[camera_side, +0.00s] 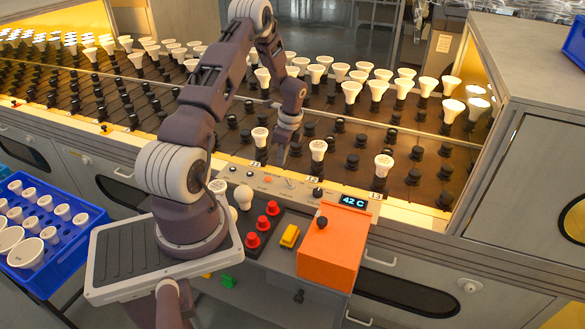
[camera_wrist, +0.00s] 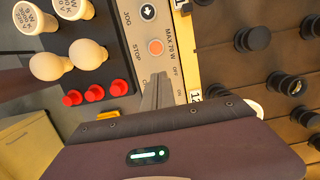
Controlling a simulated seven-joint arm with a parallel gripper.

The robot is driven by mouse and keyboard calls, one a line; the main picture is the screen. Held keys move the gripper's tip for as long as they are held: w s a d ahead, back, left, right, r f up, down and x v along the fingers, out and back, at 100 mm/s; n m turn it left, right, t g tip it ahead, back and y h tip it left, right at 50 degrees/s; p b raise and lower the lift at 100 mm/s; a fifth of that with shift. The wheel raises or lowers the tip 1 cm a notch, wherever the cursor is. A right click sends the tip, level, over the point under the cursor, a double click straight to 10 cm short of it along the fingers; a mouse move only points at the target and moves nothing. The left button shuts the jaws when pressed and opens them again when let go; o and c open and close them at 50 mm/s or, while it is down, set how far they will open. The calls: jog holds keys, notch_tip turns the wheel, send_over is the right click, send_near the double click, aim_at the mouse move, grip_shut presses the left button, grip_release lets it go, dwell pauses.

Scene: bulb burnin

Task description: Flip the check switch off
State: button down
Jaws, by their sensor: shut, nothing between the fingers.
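My gripper (camera_side: 281,162) points down over the grey control panel (camera_side: 253,178), its fingers shut and empty. In the wrist view the shut fingers (camera_wrist: 157,92) reach over the panel beside the partly covered label starting with "C" and the OFF and ON marks. In the side view a small lever (camera_side: 290,183) stands on the panel just below and right of the fingertips. I take it for the check switch, but its position cannot be read. In the wrist view the fingers and gripper body hide the switch.
An orange round button (camera_wrist: 155,47) sits near the STOP label. Bulb sockets (camera_side: 353,160) fill the rack behind. A blue crate (camera_side: 75,262) holds bulbs at left.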

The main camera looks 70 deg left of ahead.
jog(key=s+a+r, duration=0.2)
jog(key=shift+r, duration=0.3)
jog(key=w+d+r+n+t+y, duration=0.1)
jog(key=w+d+r+n+t, duration=0.1)
jog(key=d+r, duration=0.9)
jog(key=w+d+r+n+t, duration=0.1)
jog(key=w+d+r+n, duration=0.1)
jog(key=d+r, duration=0.85)
jog(key=s+d+r+n+t+h, duration=0.1)
jog(key=s+d+r, duration=0.3)
jog(key=s+d, duration=0.4)
jog(key=s+d+r+n+t+h, duration=0.1)
jog(key=s+d+r+n+t, duration=0.2)
jog(key=s+d, duration=0.5)
jog(key=shift+s+d+r+n+h, duration=0.25)
jog(key=shift+d+r+n, duration=0.25)
jog(key=shift+d, duration=0.35)
